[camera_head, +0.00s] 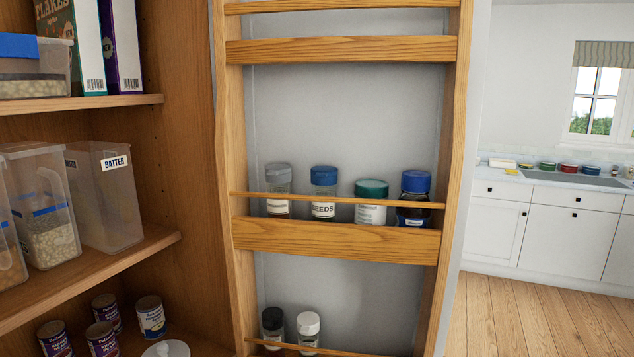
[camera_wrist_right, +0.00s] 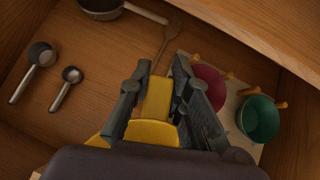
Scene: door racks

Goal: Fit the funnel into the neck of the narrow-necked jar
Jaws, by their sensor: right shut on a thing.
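In the right wrist view my right gripper (camera_wrist_right: 161,75) is shut on a yellow thing (camera_wrist_right: 157,98). A wider yellow part shows below the fingers, and much of its shape is hidden by the gripper, so I cannot tell for sure that it is the funnel. It is held above a wooden drawer or shelf floor. No jar shows in this view, and neither gripper shows in the head view. No jar in the head view is clearly the narrow-necked one.
The door rack (camera_head: 335,241) holds several lidded jars; two more stand on a lower rack. Left shelves hold a BATTER container (camera_head: 104,195) and cans (camera_head: 151,317). Below my right gripper lie metal scoops (camera_wrist_right: 66,88), a wooden spoon (camera_wrist_right: 165,42), and red (camera_wrist_right: 208,85) and green (camera_wrist_right: 259,119) bowl-like things.

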